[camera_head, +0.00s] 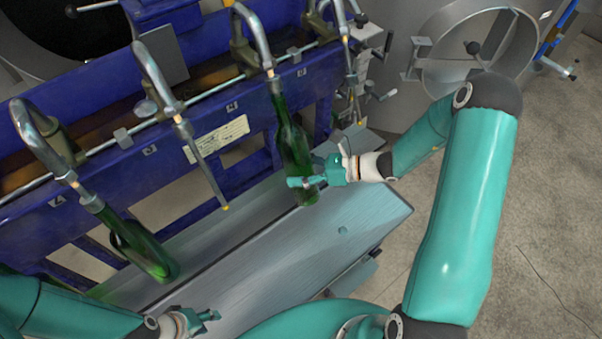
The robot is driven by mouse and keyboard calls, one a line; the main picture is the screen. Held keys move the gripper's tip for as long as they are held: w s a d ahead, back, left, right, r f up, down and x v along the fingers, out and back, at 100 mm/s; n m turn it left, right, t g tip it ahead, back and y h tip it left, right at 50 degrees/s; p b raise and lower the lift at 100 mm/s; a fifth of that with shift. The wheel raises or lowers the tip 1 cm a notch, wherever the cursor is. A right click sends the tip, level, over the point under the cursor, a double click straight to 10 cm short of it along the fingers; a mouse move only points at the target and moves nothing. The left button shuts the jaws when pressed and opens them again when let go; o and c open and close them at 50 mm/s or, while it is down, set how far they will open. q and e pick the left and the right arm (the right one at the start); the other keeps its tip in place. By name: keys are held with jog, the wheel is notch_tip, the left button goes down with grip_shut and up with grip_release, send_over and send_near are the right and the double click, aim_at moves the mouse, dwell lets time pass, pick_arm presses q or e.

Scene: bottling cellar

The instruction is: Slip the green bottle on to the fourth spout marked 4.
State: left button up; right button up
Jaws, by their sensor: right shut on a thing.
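A green bottle (293,150) hangs nearly upright, slightly tilted, below the third spout from the left (252,38). Its mouth meets the spout, and the thin nozzle is hidden, seemingly inside the neck. My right gripper (305,181) is shut on the bottle's lower body from the right. The fourth spout from the left (341,18) is bare, as is the second (155,75). The small number plates are too blurred to read surely. My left gripper (212,317) is low in front of the metal shelf, apart from the bottles; its jaw opening is unclear.
Another green bottle (143,248) hangs tilted on the leftmost spout (40,140). The metal shelf (350,217) below the spouts has clear room. The blue machine frame (110,170) stands behind. A steel tank (400,100) is at the back right.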

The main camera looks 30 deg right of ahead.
pick_arm(q)
jog(key=shift+f+b, duration=3.5)
jog(key=shift+f, duration=0.25)
jog(key=shift+f+b, duration=0.4)
pick_arm(e)
jog(key=w+f+n+t+y, duration=0.1)
jog(key=w+f, duration=0.1)
jog(key=w, duration=0.3)
jog(key=shift+w+a+f+n+t, duration=0.15)
jog(key=shift+a+f+n+t, duration=0.15)
jog(key=shift+a+f, duration=0.1)
pick_arm(q)
jog(key=shift+f+b, duration=0.7)
jog(key=shift+b, duration=0.05)
pick_arm(e)
jog(key=shift+d+f, duration=0.1)
jog(key=shift+f, duration=0.8)
jog(key=o, duration=1.7)
jog(key=shift+c, duration=0.2)
jog(key=shift+s+f, duration=0.1)
jog(key=shift+s, duration=0.1)
